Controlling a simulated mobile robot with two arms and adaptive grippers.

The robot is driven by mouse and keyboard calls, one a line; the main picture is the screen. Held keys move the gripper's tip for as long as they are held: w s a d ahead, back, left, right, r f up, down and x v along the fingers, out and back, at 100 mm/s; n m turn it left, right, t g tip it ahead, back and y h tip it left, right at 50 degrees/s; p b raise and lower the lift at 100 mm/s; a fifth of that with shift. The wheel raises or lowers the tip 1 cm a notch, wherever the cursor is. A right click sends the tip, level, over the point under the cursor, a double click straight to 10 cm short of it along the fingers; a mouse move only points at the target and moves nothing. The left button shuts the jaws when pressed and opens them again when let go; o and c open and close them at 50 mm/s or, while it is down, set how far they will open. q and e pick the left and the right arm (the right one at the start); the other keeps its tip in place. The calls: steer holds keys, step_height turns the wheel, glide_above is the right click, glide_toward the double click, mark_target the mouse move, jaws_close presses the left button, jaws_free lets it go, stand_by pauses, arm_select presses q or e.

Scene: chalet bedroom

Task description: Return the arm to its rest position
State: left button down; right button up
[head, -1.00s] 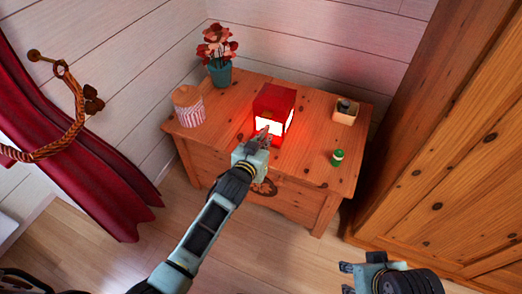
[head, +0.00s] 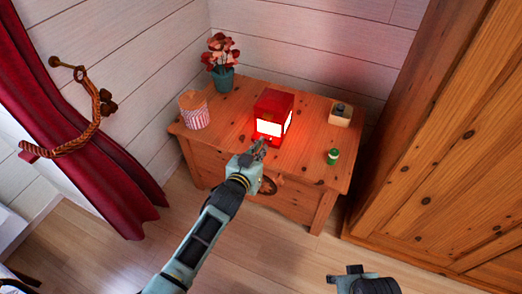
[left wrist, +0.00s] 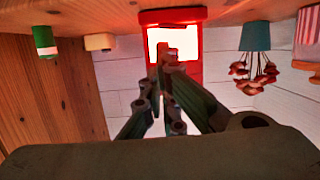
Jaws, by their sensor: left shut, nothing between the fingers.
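A red lantern (head: 275,104) with glowing white panels stands on the chest just beyond the fingertips. In the left wrist view, which is upside down, the closed fingers (left wrist: 168,68) overlap the lantern's bright panel (left wrist: 185,42); I cannot tell the gap. My right gripper (head: 338,281) is partly cut off by the bottom edge of the head view, so its jaws do not show clearly.
The chest also bears a striped popcorn box (head: 195,112), a potted red flower (head: 222,78), a small green can (head: 333,156) and a small wooden box (head: 341,114). A wardrobe (head: 440,170) stands at right, a red curtain (head: 85,140) at left. The floor in front is clear.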

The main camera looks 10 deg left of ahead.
arm_select(q)
steer(key=s+a+f+n+g+y, duration=0.1)
steer(key=s+a+f+g+y, duration=0.15)
steer(key=s+a+f, duration=0.35)
steer(key=s+a+f+g+y, duration=0.1)
steer(key=s+a+f+g, duration=0.2)
steer(key=s, duration=0.5)
steer(key=s+a+f+g+p, duration=0.2)
steer(key=s+f+p, duration=0.3)
steer(key=s, duration=0.8)
steer(key=s+a+f+g+p, duration=0.3)
steer(key=s+f+p, duration=0.2)
steer(key=s, duration=0.9)
steer(key=s+a+f+g+p, duration=0.2)
steer(key=s+f+p, duration=0.3)
steer(key=s+p, duration=0.4)
steer(key=s+g, duration=0.1)
steer(key=s, duration=0.3)
steer(key=shift+s+a+f+m+y, duration=0.3)
steer(key=shift+s+y, duration=0.05)
arm_select(e)
steer(key=s+d+f+g, duration=0.1)
steer(key=s+f, duration=0.4)
steer(key=s, duration=0.5)
steer(key=s+d+f+g, duration=0.1)
steer(key=s+f, duration=0.4)
steer(key=s, duration=0.5)
steer(key=shift+d+f, duration=0.15)
steer(key=shift+d, duration=0.55)
